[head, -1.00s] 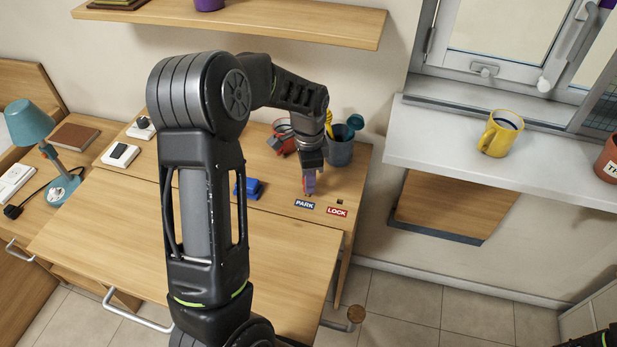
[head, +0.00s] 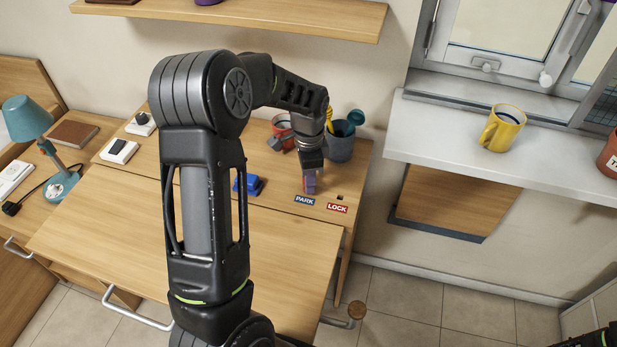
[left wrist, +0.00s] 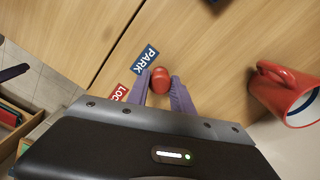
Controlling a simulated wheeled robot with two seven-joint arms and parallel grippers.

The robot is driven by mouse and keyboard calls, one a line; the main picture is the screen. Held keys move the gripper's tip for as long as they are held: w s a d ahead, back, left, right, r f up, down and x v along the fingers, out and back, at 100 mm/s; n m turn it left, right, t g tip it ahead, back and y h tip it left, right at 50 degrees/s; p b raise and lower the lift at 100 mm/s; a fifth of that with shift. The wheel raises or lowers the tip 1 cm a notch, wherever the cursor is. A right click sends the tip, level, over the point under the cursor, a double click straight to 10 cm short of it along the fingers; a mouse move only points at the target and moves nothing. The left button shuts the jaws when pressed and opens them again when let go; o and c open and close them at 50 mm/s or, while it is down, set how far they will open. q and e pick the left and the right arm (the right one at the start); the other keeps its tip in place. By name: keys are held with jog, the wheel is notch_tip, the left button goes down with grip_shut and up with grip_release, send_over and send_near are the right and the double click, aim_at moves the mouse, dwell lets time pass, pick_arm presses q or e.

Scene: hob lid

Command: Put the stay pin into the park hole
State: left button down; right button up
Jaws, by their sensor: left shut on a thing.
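The stay pin (left wrist: 160,80) shows a round red head in the left wrist view. My left gripper (head: 309,186) has purple fingers, shut on the pin from both sides. In the head view it points down at the desk's back strip, just behind the blue PARK label (head: 304,200). The label also shows beside the fingers in the left wrist view (left wrist: 146,58). The park hole is hidden under the gripper and pin, so I cannot tell how far the pin sits in it. The red LOCK label (head: 337,208) lies to the right, with a dark hole (head: 340,197) behind it.
The sloping wooden lid (head: 120,225) in front is clear. A yellow mug (head: 502,128) stands on the sill.

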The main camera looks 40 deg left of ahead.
pick_arm(q)
jog(key=shift+f, duration=0.25)
pick_arm(e)
jog(key=shift+f, duration=0.3)
pick_arm(q)
jog(key=c, duration=1)
grip_release()
jog(key=shift+f, duration=0.15)
jog(key=shift+c, duration=0.2)
pick_arm(e)
jog(key=shift+f, duration=0.15)
pick_arm(q)
jog(key=shift+d+r, duration=0.1)
jog(key=shift+r, duration=0.35)
notch_tip(320, 180, up, 7)
jog(key=p, duration=0.5)
jog(key=shift+r+p, duration=0.15)
jog(key=shift+p, duration=0.25)
jog(key=shift+r, duration=0.35)
pick_arm(e)
notch_tip(320, 180, up, 7)
jog(key=s+a, duration=0.1)
jog(key=a, duration=0.1)
jog(key=shift+f, duration=0.2)
jog(key=shift+s+f, duration=0.1)
